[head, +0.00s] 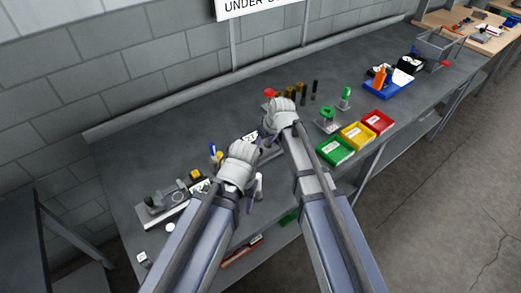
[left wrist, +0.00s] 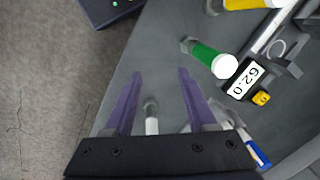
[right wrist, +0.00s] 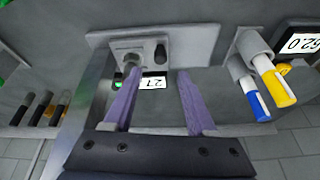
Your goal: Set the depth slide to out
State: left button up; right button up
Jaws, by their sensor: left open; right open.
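In the right wrist view a grey fixture (right wrist: 190,45) has a round grey part, a small black piece (right wrist: 160,52) in a slot, and a display (right wrist: 153,83) reading about 27 beside a green light. I cannot tell for sure which part is the depth slide. My right gripper (right wrist: 159,75) is open and empty in front of this fixture, its left finger overlapping the round part in the view. My left gripper (left wrist: 160,76) is open over the bench edge, with a white-tipped grey peg (left wrist: 151,118) showing between its fingers, apparently not held.
In the head view green (head: 335,150), yellow (head: 357,135) and red (head: 377,121) bins stand right of my arms. A blue tray (head: 388,88) lies farther back.

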aim_at(260, 149)
pick_arm(q)
notch_tip(260, 149, down, 6)
jog(key=b, duration=0.5)
pick_arm(e)
jog(key=x, duration=0.6)
jog(key=shift+f, duration=0.2)
pick_arm(q)
jog(key=shift+r, duration=0.1)
pick_arm(e)
jog(key=shift+c, duration=0.2)
grip_shut()
jog(key=shift+a, duration=0.1)
